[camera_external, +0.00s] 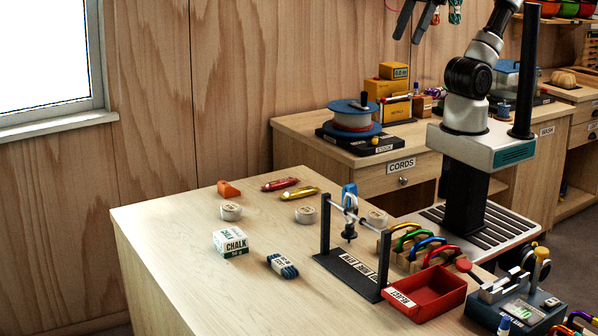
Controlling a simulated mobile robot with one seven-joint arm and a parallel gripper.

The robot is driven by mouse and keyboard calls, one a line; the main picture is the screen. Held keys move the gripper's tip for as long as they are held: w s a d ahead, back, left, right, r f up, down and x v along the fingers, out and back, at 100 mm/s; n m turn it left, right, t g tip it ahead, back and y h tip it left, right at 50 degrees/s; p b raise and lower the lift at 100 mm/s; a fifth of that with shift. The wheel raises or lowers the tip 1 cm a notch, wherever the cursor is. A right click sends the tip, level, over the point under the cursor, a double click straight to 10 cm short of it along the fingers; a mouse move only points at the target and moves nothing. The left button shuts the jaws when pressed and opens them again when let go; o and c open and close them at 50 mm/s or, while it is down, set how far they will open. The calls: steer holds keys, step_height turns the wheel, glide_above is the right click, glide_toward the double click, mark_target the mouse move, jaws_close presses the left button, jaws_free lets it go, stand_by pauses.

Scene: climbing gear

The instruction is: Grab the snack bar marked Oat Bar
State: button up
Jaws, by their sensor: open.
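Two wrapped bars lie side by side near the back edge of the front table: a red bar (280,184) and a yellow bar (301,193). Their print is too small to read, so I cannot tell which is marked Oat Bar. My gripper (407,39) shows at the top edge, cut off by the frame. Its dark fingers point down and are apart, with nothing seen between them. It is high up, to the right of both bars and well away from them.
An orange block (228,189), tape rolls (231,211), a chalk box (231,242) and a blue cord bundle (283,266) stand around the bars. A dark rack (350,275) and red tray (428,294) stand further right. The table's left side is clear.

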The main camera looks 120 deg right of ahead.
steer(key=w+d+r+g+b, duration=0.2)
steer(key=w+d+r+b, duration=0.15)
steer(key=w, duration=0.35)
steer(key=g+b, duration=0.4)
glide_above(301, 190)
step_height(301, 190, down, 6)
steer(key=shift+m, duration=0.4)
steer(key=f, duration=3.7)
steer(key=shift+s+d+f, duration=0.1)
steer(key=shift+d+f, duration=0.2)
steer(key=shift+d, duration=0.05)
steer(key=shift+a+f, duration=0.2)
steer(key=shift+f, duration=2.45)
steer(key=c, duration=1.1)
